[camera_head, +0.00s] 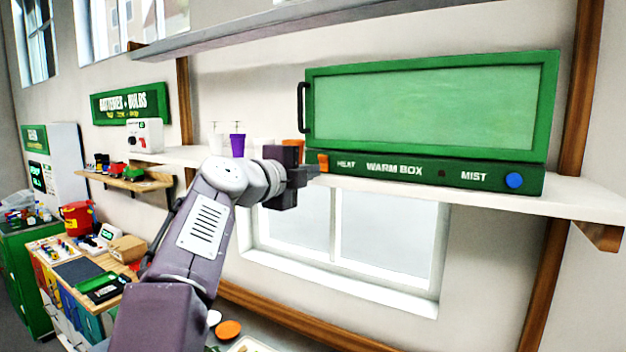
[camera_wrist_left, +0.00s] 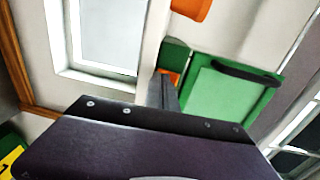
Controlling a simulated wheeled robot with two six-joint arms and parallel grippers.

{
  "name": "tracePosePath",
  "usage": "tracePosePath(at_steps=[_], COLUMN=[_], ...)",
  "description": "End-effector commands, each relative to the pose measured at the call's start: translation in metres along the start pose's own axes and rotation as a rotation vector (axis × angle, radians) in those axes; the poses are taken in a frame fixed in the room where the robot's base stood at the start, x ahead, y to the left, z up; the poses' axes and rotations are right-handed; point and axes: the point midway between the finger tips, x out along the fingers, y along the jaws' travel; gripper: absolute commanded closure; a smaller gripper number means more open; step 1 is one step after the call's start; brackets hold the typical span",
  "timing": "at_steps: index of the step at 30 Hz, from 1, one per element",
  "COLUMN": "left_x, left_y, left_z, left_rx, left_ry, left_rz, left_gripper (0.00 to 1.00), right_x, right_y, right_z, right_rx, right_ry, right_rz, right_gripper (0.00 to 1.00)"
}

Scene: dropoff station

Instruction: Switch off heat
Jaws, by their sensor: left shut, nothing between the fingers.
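The green warm box (camera_head: 430,115) sits on the white wall shelf, its front panel lettered HEAT, WARM BOX and MIST. The orange heat switch (camera_head: 323,162) is at the panel's left end, beside the HEAT label. It also shows partly in the left wrist view (camera_wrist_left: 174,73), behind the fingers. My left gripper (camera_head: 314,172) is shut and empty, its tips close to the switch at the panel's left end. I cannot tell whether they touch it. My right gripper is not in view.
A blue MIST knob (camera_head: 514,180) is at the panel's right end, with a small dark red lamp (camera_head: 441,174) mid-panel. An orange cup (camera_wrist_left: 190,8) and a purple cup (camera_head: 237,145) stand on the shelf (camera_head: 575,192) left of the box. A window is below.

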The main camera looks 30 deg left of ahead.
Motion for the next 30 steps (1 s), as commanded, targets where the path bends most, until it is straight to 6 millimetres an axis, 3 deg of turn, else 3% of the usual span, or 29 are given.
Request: tracePosePath(at_steps=[1, 3, 12, 30], left_x=[-0.011, -0.026, -0.069, -0.071], left_y=[0.007, 0.007, 0.003, 0.001], left_z=[0.002, 0.002, 0.003, -0.001], left_rx=[0.002, 0.003, 0.000, 0.000], left_ry=[-0.005, -0.005, -0.004, 0.008], left_rz=[-0.005, -0.005, -0.004, -0.004], left_gripper=[1.00, 1.00, 1.00, 1.00], right_x=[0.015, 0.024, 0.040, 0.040], right_y=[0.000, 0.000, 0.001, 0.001], right_z=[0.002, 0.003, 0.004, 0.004], right_rx=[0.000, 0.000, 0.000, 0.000], right_ry=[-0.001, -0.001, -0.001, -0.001], right_rz=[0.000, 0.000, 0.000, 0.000], right_gripper=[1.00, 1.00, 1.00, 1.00])
